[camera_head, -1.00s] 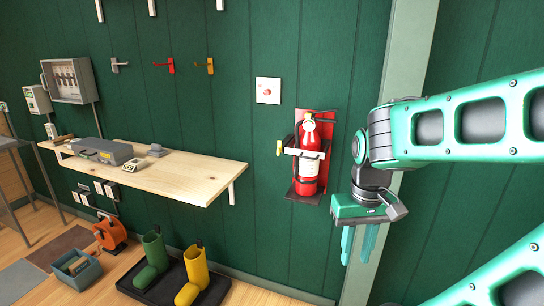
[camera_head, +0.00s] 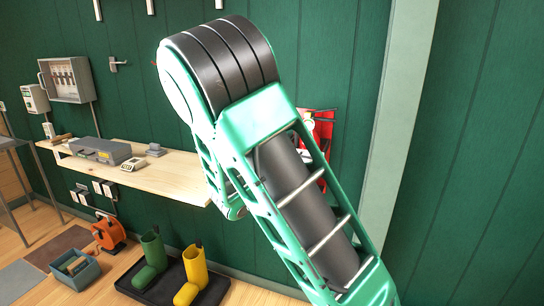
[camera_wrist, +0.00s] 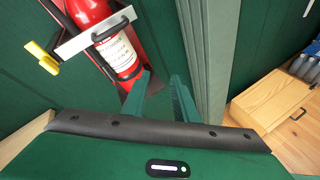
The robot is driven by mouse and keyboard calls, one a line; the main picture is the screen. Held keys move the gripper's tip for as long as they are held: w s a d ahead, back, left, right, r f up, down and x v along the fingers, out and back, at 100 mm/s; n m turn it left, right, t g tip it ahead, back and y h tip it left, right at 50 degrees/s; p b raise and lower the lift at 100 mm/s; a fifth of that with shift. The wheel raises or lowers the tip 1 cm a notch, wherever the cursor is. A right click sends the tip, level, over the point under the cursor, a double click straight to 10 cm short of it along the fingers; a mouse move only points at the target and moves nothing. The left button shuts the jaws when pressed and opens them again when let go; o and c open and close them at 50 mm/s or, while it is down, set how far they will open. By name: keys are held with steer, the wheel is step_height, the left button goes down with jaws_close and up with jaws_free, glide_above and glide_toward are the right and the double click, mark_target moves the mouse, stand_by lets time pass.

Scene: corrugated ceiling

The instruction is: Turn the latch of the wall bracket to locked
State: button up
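The wall bracket's pale cross strap (camera_wrist: 92,36) runs across the red fire extinguisher (camera_wrist: 120,55) in the wrist view. A yellow-ended latch lever (camera_wrist: 42,58) sticks out at the strap's left end, angled up and left in that picture. My gripper (camera_wrist: 161,82) is open and empty, its two green fingers apart, to the right of the lever and beside the extinguisher's lower part. I cannot tell whether the fingers touch anything. In the head view my arm hides the latch, my gripper and most of the extinguisher; part of the red backplate (camera_head: 326,128) shows.
A wooden shelf (camera_head: 175,172) with a grey case (camera_head: 100,150) stands left of my arm. Boots (camera_head: 195,270) stand on a black tray below. A pale green post (camera_head: 395,130) rises right of the bracket. A wooden box (camera_wrist: 270,100) shows at right in the wrist view.

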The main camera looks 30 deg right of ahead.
steer(key=w+a+r+n+t+h, duration=0.2)
steer(key=w+a+r+n+t, duration=0.45)
steer(key=w+a+n, duration=0.3)
steer(key=x, duration=1)
steer(key=shift+w, duration=0.15)
